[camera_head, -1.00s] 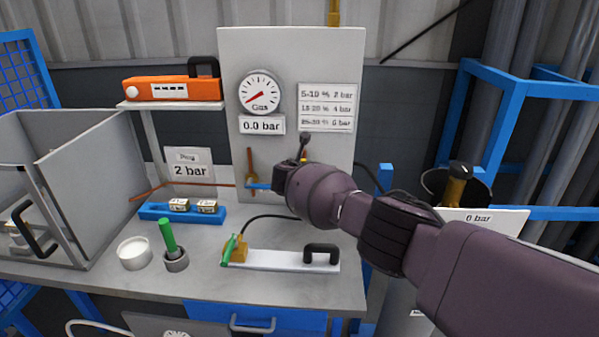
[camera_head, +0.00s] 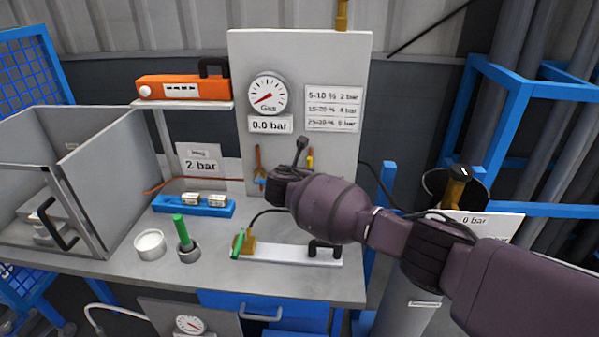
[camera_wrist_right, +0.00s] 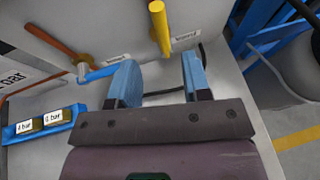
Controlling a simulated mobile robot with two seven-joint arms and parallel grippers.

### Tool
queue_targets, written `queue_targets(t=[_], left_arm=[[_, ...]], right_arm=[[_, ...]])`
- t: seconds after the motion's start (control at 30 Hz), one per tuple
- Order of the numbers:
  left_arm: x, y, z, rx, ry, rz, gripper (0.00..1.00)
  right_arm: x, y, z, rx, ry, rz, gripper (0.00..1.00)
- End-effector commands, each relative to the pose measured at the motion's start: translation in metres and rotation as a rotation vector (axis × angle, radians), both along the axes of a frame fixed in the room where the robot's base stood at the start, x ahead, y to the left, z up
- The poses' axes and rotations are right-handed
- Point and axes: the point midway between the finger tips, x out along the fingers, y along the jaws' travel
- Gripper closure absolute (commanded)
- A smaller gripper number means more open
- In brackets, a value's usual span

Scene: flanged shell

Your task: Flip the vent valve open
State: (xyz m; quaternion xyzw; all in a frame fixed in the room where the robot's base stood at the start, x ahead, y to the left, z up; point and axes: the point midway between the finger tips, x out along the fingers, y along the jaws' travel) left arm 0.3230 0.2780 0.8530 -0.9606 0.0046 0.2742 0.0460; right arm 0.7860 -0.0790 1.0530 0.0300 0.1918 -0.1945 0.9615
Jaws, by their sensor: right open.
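Two valve handles show low on the white panel (camera_head: 345,150). One is a yellow lever (camera_wrist_right: 160,28), also seen in the head view (camera_head: 310,160). The other, to its left, has a blue lever (camera_wrist_right: 98,74) beside an orange-brown bar (camera_wrist_right: 55,42). Small labels by the valves are too blurred to read, so I cannot tell which is the vent valve. My right gripper (camera_wrist_right: 160,80) is open and empty, with the yellow lever ahead of the gap between its blue fingers, apart from them. In the head view my right wrist hides part of the valves. My left gripper is out of view.
The gas gauge (camera_head: 268,94) reads 0.0 bar. On the bench (camera_head: 190,268) stand a blue block holder (camera_head: 190,208), a white dish (camera_head: 150,244), a green-handled item (camera_head: 182,232) and a flat metal bar (camera_head: 285,254). A blue frame (camera_head: 490,140) stands at the right.

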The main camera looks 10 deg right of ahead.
Motion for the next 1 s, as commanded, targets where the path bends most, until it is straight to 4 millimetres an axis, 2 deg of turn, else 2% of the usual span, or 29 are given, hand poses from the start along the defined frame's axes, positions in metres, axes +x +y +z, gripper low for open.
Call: queue_targets(t=[0.2,0.67,0.77,0.87,1.0], left_arm=[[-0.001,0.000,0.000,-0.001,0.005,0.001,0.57],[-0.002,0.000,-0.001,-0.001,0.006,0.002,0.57],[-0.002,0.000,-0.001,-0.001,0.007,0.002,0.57],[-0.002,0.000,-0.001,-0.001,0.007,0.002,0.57],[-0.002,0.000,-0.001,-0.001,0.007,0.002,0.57]], right_arm=[[-0.010,0.004,0.004,0.000,0.000,0.001,0.56],[-0.012,0.004,0.005,0.015,-0.007,-0.007,0.56],[-0.011,0.007,0.005,0.084,-0.036,-0.022,0.56],[-0.008,0.016,0.006,0.233,-0.086,-0.026,0.56],[-0.009,0.053,0.025,0.545,-0.160,0.013,0.56]])
